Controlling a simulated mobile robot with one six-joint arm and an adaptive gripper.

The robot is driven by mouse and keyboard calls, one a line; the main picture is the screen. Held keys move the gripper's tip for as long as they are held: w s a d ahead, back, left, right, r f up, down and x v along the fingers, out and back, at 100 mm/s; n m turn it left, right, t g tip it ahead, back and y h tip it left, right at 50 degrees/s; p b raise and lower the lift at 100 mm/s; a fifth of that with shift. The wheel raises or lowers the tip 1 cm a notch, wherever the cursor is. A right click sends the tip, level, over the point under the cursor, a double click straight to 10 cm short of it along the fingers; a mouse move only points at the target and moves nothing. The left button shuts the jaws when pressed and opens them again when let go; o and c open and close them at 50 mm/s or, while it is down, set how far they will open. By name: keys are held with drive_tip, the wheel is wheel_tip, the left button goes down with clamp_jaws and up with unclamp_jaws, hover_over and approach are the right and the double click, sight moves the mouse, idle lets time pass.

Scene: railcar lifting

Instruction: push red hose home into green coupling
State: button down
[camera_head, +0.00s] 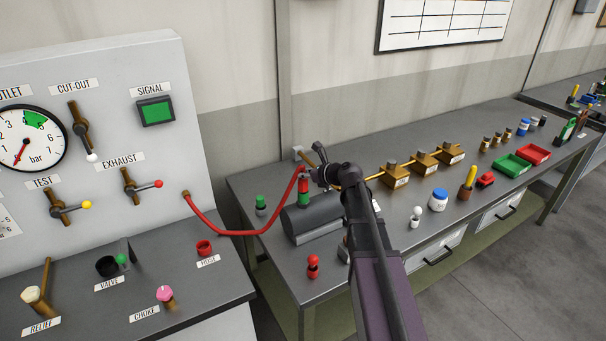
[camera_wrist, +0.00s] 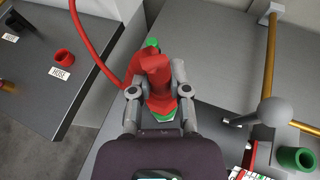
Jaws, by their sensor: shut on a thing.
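The red hose (camera_head: 235,232) runs from the panel in a sagging loop up to its end over the bench. My gripper (camera_head: 312,178) is shut on the red hose end, which also shows between the fingers in the wrist view (camera_wrist: 158,82). The end stands roughly upright above the dark grey tank (camera_head: 318,214). Green of the coupling (camera_head: 303,204) shows directly below the red end, on top of the tank. The two look in line; whether they touch or how deep the hose sits cannot be told. In the wrist view the hose end and fingers hide most of the coupling.
A green-topped fitting (camera_head: 261,204) stands left of the tank. A red-and-black fitting (camera_head: 313,267) stands in front. A brass pipe with valve blocks (camera_head: 395,178) runs along the bench to the right. An empty red hose holder (camera_head: 204,247) sits on the panel's shelf.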

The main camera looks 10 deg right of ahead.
drive_tip(key=c, duration=0.5)
unclamp_jaws()
drive_tip(key=shift+r, duration=0.15)
wheel_tip(320, 180, up, 10)
drive_tip(key=p, duration=1)
drive_tip(key=shift+f, duration=0.25)
drive_tip(key=shift+f, duration=0.1)
